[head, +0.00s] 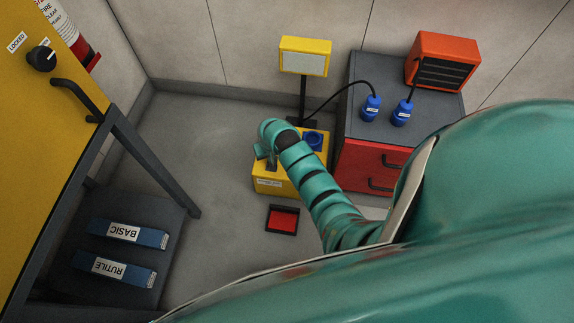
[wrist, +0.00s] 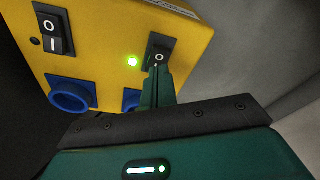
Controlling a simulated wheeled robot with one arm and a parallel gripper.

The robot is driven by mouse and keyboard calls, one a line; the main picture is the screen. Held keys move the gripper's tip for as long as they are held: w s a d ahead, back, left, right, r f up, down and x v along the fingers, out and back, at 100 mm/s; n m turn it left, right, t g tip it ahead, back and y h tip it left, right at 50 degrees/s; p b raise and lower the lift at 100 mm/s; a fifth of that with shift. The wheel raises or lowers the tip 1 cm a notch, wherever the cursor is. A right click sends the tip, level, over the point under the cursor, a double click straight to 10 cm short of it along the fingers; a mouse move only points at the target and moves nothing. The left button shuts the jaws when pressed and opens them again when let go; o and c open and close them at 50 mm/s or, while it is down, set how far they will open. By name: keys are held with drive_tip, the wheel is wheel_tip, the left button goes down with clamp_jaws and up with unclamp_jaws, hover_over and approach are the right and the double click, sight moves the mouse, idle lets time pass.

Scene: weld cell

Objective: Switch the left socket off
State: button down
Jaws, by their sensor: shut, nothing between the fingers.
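The yellow socket box (head: 270,184) stands on the floor in the head view. My gripper (head: 268,160) is over its left part and hides the left socket there; the right blue socket (head: 313,140) shows. The wrist view is turned round, so the left socket (wrist: 131,98) is on the right, partly behind my fingers. Its rocker switch (wrist: 159,56) shows an O; its other half is hidden. The other switch (wrist: 49,30) has a dark lamp.
A post with a yellow-framed panel (head: 304,58) rises behind the box. A grey cabinet with red drawers (head: 370,168) stands to the right, bearing two blue plugs (head: 371,108) and an orange unit (head: 443,62). A red tray (head: 283,220) lies on the floor in front.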

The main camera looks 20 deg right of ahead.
drive_tip(key=shift+f+b, duration=0.4)
drive_tip(key=shift+f, duration=0.85)
idle(1.3)
drive_tip(key=shift+r+p, duration=2.75)
drive_tip(key=shift+r, duration=0.8)
